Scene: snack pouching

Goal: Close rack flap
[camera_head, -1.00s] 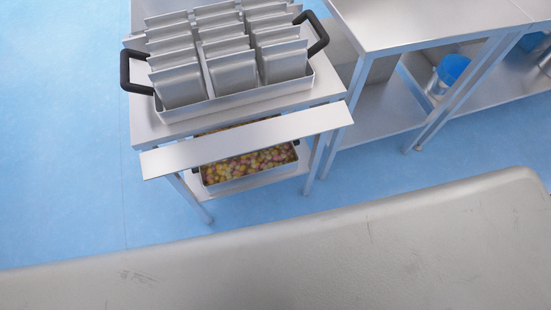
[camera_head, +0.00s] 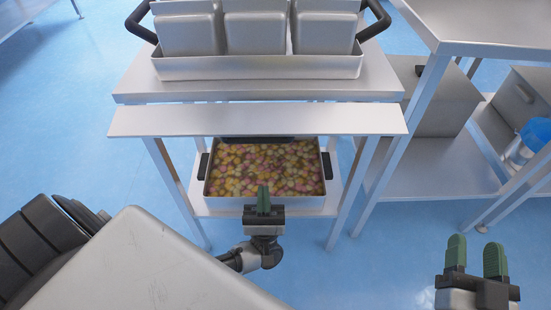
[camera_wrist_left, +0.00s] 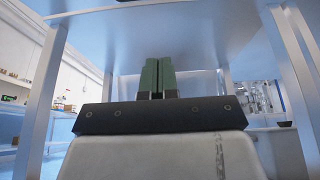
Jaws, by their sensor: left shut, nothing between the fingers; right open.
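The rack flap (camera_head: 258,119) is a long flat metal panel at the front edge of the rack's top shelf (camera_head: 250,88). It sticks out level, or nearly so, above the lower shelf. My left gripper (camera_head: 263,197) is shut and empty, low in front of the rack, and appears below the flap in the head view. In the left wrist view its green fingers (camera_wrist_left: 157,76) are together, with a metal panel overhead. My right gripper (camera_head: 475,258) is open and empty at the lower right, away from the flap.
A tray of colourful snacks (camera_head: 326,158) stands on the lower shelf behind my left gripper. A metal table (camera_head: 480,25) stands close on the right, with a box (camera_head: 440,100) beneath.

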